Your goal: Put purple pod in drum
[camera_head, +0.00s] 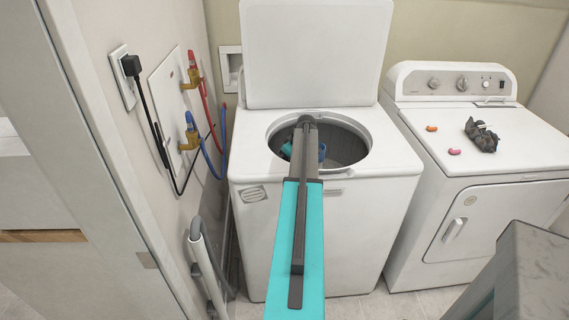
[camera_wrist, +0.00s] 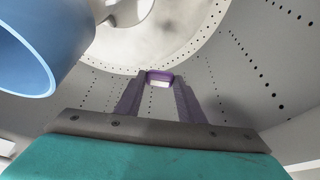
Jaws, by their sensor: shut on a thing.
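The washer (camera_head: 305,235) stands in the middle of the head view with its lid (camera_head: 315,50) raised. Its drum (camera_head: 350,145) is open at the top, and my arm reaches down into it. In the head view my gripper's fingertips are hidden by my arm. In the wrist view my gripper (camera_wrist: 158,88) is shut on the purple pod (camera_wrist: 158,74), which shows between the fingertips. The drum's perforated grey wall (camera_wrist: 225,85) surrounds the fingers, with its pale bottom (camera_wrist: 160,40) beyond. The pod is inside the drum, still held.
A blue cylindrical thing (camera_wrist: 35,50) is close on the left in the wrist view. Hoses and a wall lie left.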

